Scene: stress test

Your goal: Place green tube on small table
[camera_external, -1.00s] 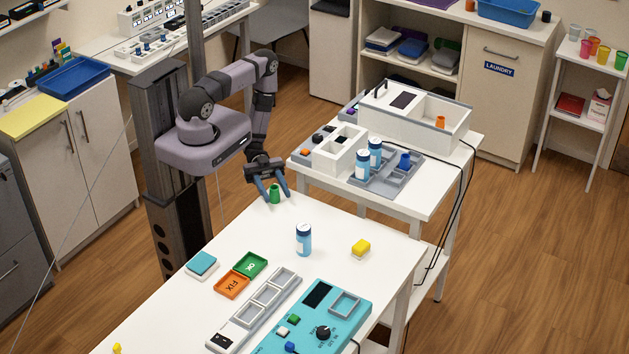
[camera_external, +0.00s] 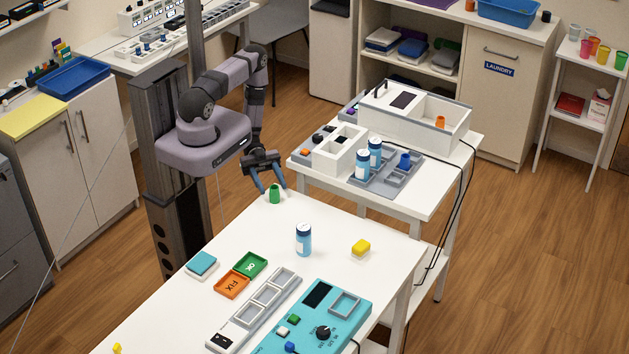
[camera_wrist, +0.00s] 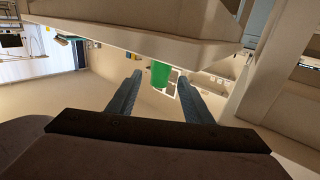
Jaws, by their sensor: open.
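The green tube (camera_external: 274,195) stands upright at the far edge of the white front table (camera_external: 330,215). My gripper (camera_external: 274,188) is open just above and behind it, with the blue fingers spread to its left and right. In the wrist view the tube (camera_wrist: 160,74) shows between the open fingertips (camera_wrist: 159,78), with gaps on both sides. Which table is the small table I cannot tell; a second white table (camera_external: 425,205) stands behind to the right, and a narrow white side table (camera_external: 560,72) with colored cups is at the far right.
A blue-capped bottle (camera_external: 303,240) and a yellow-topped block (camera_external: 361,248) stand nearer on the front table. OK (camera_external: 250,264) and FIX (camera_external: 231,284) trays and a teal panel (camera_external: 345,318) lie further front. The tabletop around the bottle is clear.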

